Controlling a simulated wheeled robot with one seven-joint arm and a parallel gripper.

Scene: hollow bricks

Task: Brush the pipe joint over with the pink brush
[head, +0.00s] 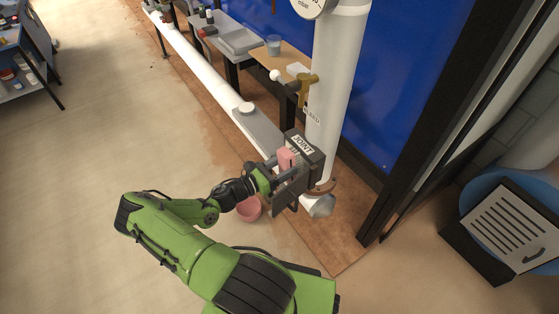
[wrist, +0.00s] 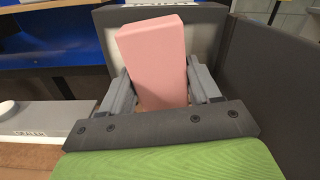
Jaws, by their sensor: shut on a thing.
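The pipe joint is a dark grey box-like fitting (head: 318,158) with a white label reading "JOINT", at the lower part of the white upright pipe (head: 337,85). My gripper (head: 280,166) is at the left side of the joint and shut on a pink block, which seems to be the pink brush (head: 287,159). In the wrist view the pink brush (wrist: 155,58) stands tilted between the two grey fingers (wrist: 160,92), in front of a pale panel with dark walls around it. Bristles are not visible. Whether the brush touches the joint I cannot tell.
A pink bowl (head: 249,208) is on the floor behind my wrist. A yellow valve (head: 306,84) sits on the upright pipe above the joint. A long white pipe (head: 205,68) runs to the back left.

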